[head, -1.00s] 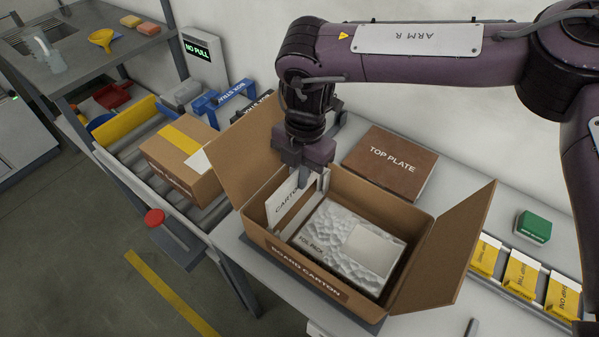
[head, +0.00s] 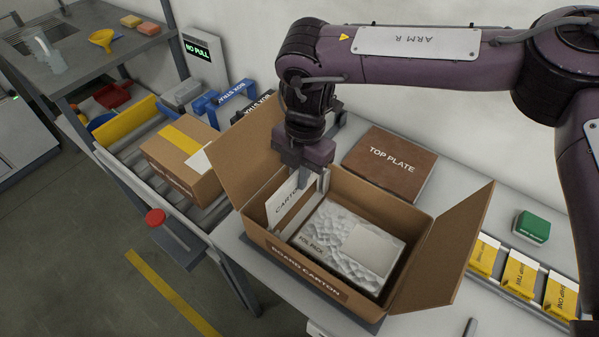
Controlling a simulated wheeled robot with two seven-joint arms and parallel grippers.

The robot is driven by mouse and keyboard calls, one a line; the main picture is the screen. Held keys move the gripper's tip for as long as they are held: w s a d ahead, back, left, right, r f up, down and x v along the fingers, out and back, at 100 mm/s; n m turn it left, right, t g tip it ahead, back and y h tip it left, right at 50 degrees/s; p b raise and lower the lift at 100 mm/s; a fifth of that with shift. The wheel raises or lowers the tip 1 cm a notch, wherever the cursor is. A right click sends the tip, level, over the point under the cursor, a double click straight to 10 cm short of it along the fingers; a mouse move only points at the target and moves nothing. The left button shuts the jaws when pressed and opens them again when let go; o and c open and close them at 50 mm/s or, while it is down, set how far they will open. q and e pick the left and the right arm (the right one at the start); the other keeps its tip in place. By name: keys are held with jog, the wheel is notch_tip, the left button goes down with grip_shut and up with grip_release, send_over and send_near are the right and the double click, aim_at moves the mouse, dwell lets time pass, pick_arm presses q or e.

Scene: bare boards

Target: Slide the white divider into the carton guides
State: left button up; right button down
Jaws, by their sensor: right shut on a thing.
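The open cardboard carton (head: 308,272), labelled BOARD CARTON, stands on the light bench with its flaps spread. The white divider (head: 281,203), with black lettering partly covered, stands upright inside the carton's left end. My right gripper (head: 304,174) reaches down from above and is shut on the divider's upper part. The divider's lower edge and the carton guides cannot be made out clearly. A grey-white foil pack (head: 330,240) lies in the carton to the right of the divider. My left gripper is out of view.
A brown top plate (head: 390,165) lies behind the carton. A taped box (head: 180,160) sits on the roller conveyor to the left, with a red button (head: 155,217) before it. Yellow packs (head: 520,274) and a green block (head: 532,226) are at the right.

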aim_at(300, 195)
jog(key=shift+f+b, duration=2.85)
jog(key=shift+f, duration=1.95)
jog(key=c, duration=1.5)
grip_release()
jog(key=r, duration=0.5)
jog(key=r+b, duration=0.1)
jog(key=r, duration=0.1)
jog(key=shift+w+d+r, duration=0.3)
jog(key=shift+w+r, duration=0.1)
